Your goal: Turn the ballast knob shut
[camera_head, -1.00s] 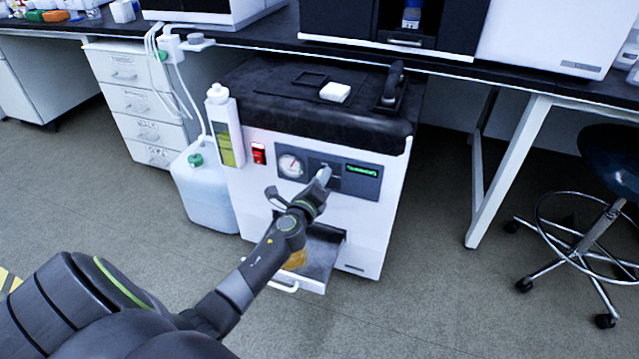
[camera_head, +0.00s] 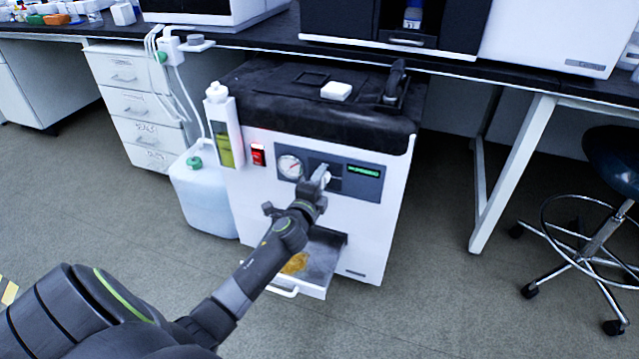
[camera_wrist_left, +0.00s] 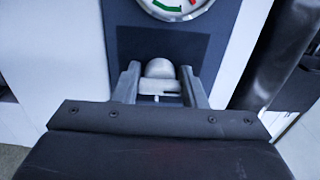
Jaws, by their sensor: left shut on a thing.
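The ballast knob (camera_wrist_left: 160,72) is a light grey, rounded knob on a dark panel on the front of the white pump unit (camera_head: 262,200). In the left wrist view it sits between the two fingers of my left gripper (camera_wrist_left: 160,88), which is shut on it. In the head view my left gripper (camera_head: 320,178) reaches the dark front panel (camera_head: 352,184), just right of the round gauge (camera_head: 290,167), and mostly hides the knob. The knob's turn angle is hard to read. My right gripper is not in view.
Below the panel, a drip tray (camera_head: 318,262) with a yellow-brown stain sticks out under my arm. A white jug (camera_head: 205,200) stands left of the unit. A bench leg (camera_head: 510,175) and a wheeled stool (camera_head: 612,240) are at the right. Open floor lies in front.

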